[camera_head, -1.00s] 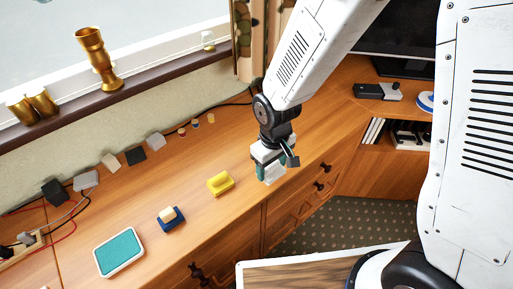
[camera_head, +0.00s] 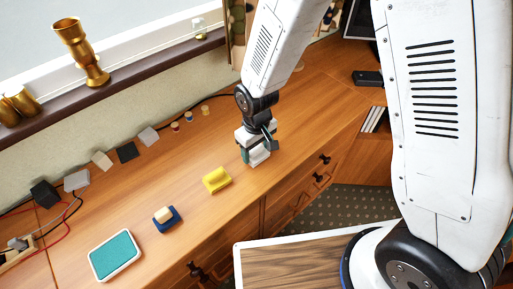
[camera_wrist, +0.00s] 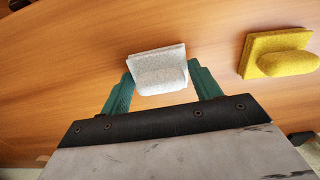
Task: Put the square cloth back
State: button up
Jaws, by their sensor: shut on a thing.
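A whitish-grey square cloth (camera_wrist: 160,72), folded or stacked in layers, is between the two green fingers of my gripper (camera_wrist: 163,76) in the wrist view. The fingers touch it on its left and right sides. In the head view my gripper (camera_head: 257,156) points down over the wooden counter, right of a yellow handled block (camera_head: 216,180). Only a pale bit of the cloth shows there; I cannot tell whether it touches the counter. The yellow block also shows right of the cloth in the wrist view (camera_wrist: 278,54).
A blue block with a cream top (camera_head: 166,217) and a teal, white-rimmed tray (camera_head: 115,255) stand left. Bare counter surrounds my gripper. Cables lie far left.

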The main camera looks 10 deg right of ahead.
aim_at(256, 148)
jog(key=o, duration=1)
jog(key=shift+o, duration=0.2)
jog(key=s+d+r+m, duration=0.1)
jog(key=d+r, duration=0.2)
jog(key=r, duration=0.7)
jog(key=s+d+r+m, duration=0.1)
jog(key=d+r, duration=0.3)
jog(key=r, duration=0.6)
jog(key=s+d+r+m, duration=0.2)
jog(key=s+d+r, duration=0.3)
jog(key=s+d, duration=0.2)
jog(key=s+d+r+m+t, duration=0.1)
jog(key=s+d+r+m, duration=0.1)
jog(key=s+d+r, duration=0.4)
jog(key=s, duration=0.4)
jog(key=shift+s+d+m, duration=0.25)
jog(key=shift+d+m, duration=0.1)
jog(key=shift+m, duration=0.05)
